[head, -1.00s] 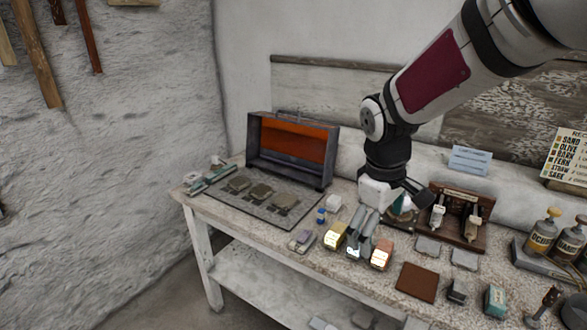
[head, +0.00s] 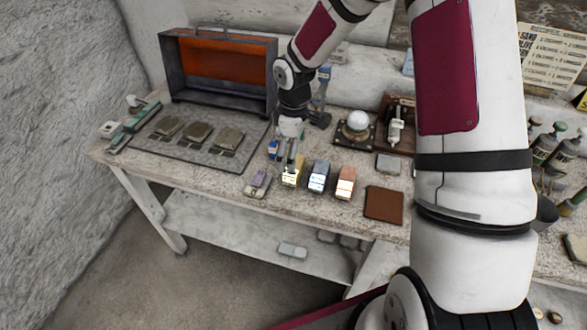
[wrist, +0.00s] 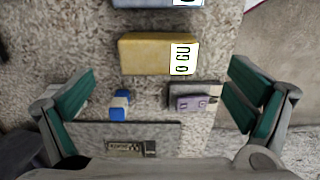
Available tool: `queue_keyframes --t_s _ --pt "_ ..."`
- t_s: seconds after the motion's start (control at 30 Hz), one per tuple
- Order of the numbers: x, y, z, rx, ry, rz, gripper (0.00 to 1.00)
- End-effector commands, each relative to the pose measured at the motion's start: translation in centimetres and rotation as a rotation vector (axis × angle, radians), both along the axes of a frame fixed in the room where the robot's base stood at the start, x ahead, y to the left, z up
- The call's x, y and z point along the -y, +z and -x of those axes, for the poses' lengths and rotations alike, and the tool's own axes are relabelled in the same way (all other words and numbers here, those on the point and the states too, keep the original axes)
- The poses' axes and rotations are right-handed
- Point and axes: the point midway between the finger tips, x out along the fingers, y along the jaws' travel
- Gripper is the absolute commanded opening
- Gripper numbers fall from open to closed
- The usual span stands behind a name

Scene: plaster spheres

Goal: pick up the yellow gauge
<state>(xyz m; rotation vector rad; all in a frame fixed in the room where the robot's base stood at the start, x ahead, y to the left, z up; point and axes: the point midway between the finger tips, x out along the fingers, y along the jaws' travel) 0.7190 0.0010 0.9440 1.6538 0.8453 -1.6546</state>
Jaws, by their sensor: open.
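The yellow gauge (head: 291,179) is a small yellow block with a white label, on the speckled bench top, leftmost of three similar blocks. In the wrist view the yellow gauge (wrist: 143,54) lies ahead of my fingers, its black-lettered label at the right end. My gripper (head: 289,160) points down just above and behind it in the head view, covering part of it. In the wrist view my gripper (wrist: 160,104) is open, its teal pads wide apart, with nothing held. I cannot tell the exact height of the fingertips above the bench.
A grey-blue block (head: 318,177) and an orange block (head: 345,184) stand right of the gauge. A blue-and-white bottle (wrist: 119,105) and a purple-grey item (wrist: 192,102) lie between my fingers in the wrist view. A brown tile (head: 384,204) and an orange-lined case (head: 220,66) are nearby.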

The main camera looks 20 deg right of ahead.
Motion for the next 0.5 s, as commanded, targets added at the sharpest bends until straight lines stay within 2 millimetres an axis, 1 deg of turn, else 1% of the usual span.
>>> queue_keyframes --t_s 0.07,0.27,0.5 --pt "0.0 -0.9 0.1 -0.002 -0.001 0.0 0.98" --pt "0.0 -2.1 0.0 -0.001 -0.001 0.0 0.98" --pt "0.1 -5.2 -0.3 -0.003 -0.001 0.0 0.98"
